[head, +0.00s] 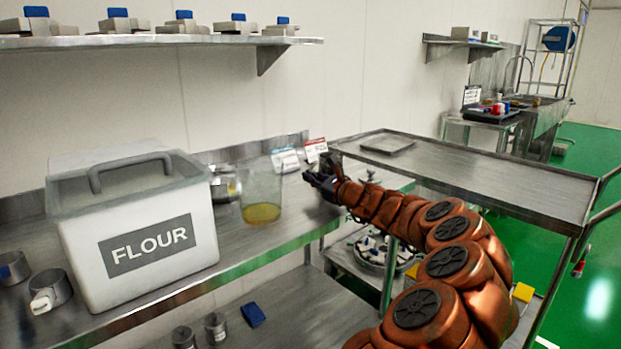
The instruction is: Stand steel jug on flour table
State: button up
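The flour table is a steel bench (245,250) along the wall, bearing a white bin labelled FLOUR (140,225). A shiny steel vessel (222,187), perhaps the steel jug, stands behind the bin's right side, partly hidden by the bin and a clear jug. The clear jug (261,190) holds some amber liquid. My gripper (318,178) is above the right end of the flour table, to the right of the clear jug and apart from it. Its dark fingers are small here, and I cannot tell whether they are open or hold anything.
Two small steel cups (50,291) stand left of the bin. Two label cards (316,150) stand at the back near my gripper. A steel cart (480,178) with a flat tray (387,143) is at right. Bare bench lies in front of the clear jug.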

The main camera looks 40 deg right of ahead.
jog(key=o, duration=0.5)
jog(key=shift+r, duration=0.1)
jog(key=shift+s+a+p, duration=0.15)
jog(key=shift+s+p, duration=0.45)
jog(key=shift+s, duration=5.4)
